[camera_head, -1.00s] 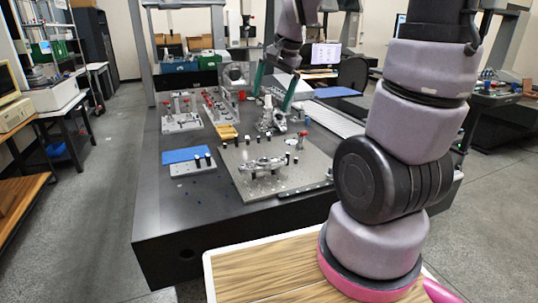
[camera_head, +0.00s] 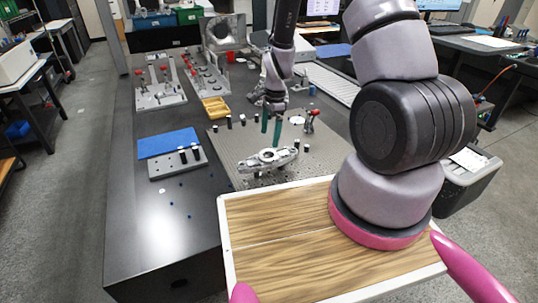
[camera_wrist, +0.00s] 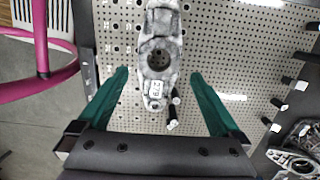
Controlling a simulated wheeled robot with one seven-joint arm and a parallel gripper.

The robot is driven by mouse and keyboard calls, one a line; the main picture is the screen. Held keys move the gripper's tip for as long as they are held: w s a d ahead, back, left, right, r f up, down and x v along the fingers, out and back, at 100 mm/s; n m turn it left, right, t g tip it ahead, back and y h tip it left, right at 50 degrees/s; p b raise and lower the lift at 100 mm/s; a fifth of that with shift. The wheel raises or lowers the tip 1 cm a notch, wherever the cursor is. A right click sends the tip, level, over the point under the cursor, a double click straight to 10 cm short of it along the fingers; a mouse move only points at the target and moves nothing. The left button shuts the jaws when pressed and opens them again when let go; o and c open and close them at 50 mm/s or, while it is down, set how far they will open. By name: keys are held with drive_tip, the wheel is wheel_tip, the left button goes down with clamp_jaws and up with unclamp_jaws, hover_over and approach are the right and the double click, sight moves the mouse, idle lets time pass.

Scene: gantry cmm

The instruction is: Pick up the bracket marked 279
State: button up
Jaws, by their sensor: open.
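A grey metal bracket (camera_head: 268,158) is held up on the perforated fixture plate, near its front. In the wrist view the bracket (camera_wrist: 160,40) runs from the top edge to the middle, with a round bore and a white label near its lower end. The label's small digits look like 279. My gripper (camera_head: 270,138) points down just above and behind the bracket, its green fingers apart. In the wrist view my gripper (camera_wrist: 158,73) has one finger on each side of the bracket's labelled end, with clear gaps. Nothing is held.
The perforated plate (camera_head: 225,150) carries several black posts and a red-topped clamp (camera_head: 309,120). A blue pad (camera_head: 168,143) and a small post block (camera_head: 178,164) lie to the left. A yellow tray (camera_head: 215,108) stands behind. Another metal part (camera_wrist: 295,162) shows in the wrist view.

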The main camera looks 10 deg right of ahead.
hover_over(268, 154)
drive_tip(key=s, duration=0.2)
wheel_tip(268, 154, down, 4)
wheel_tip(268, 154, down, 6)
drive_tip(key=shift+a+r, duration=0.15)
drive_tip(key=shift+r, duration=0.05)
drive_tip(key=shift+s, duration=0.1)
drive_tip(key=c, duration=1.5)
clamp_jaws()
drive_tip(key=shift+r, duration=0.15)
